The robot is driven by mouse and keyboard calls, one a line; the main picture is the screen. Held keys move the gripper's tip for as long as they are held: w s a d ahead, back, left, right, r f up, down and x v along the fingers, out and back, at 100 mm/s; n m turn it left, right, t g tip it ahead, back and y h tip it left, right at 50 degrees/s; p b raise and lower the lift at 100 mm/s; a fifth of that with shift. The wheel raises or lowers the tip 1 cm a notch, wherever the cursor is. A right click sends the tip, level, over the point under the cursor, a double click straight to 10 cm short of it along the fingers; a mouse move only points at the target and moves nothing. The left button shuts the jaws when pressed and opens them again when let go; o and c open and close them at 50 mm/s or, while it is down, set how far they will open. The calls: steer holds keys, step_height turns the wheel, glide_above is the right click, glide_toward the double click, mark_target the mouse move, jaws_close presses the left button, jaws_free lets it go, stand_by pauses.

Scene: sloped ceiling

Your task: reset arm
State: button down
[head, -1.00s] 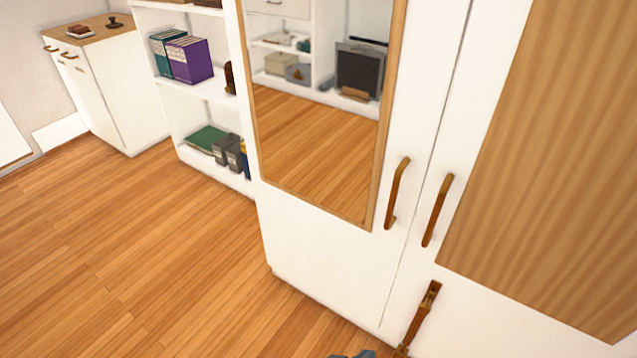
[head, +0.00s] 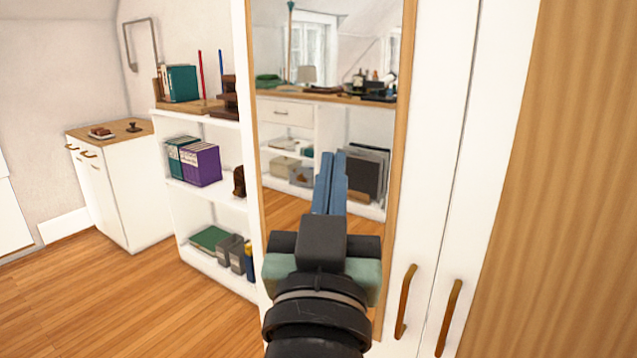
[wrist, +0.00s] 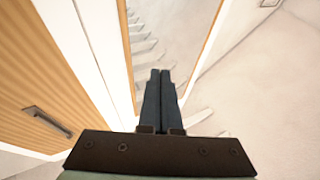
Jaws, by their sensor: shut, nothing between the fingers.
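My gripper (head: 330,182) rises into the middle of the head view, in front of the mirror on the white wardrobe. Its two blue-grey fingers are together, with nothing between them. In the wrist view, the closed fingers (wrist: 160,76) point up the picture, with a wood-edged mirror strip behind them. Whether the fingertips are close to the mirror is hard to tell.
The white wardrobe has a mirror (head: 290,130) and two brown handles (head: 405,301). A white shelf (head: 207,190) with books and boxes stands to its left. A low white cabinet (head: 125,190) stands further left. Wooden floor (head: 110,295) is clear at lower left.

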steer(key=s+a+r+n+t+y+p, duration=0.1)
steer(key=s+r+t, duration=0.3)
steer(key=r, duration=0.5)
steer(key=s+r+t+y+p, duration=0.1)
steer(key=s+r+t, duration=0.1)
steer(key=s+r, duration=0.55)
step_height(320, 180, up, 30)
steer(key=w+p, duration=0.1)
steer(key=p, duration=2.9)
steer(key=shift+w+a+g, duration=0.2)
steer(key=shift+w+g, duration=0.05)
steer(key=shift+g, duration=0.05)
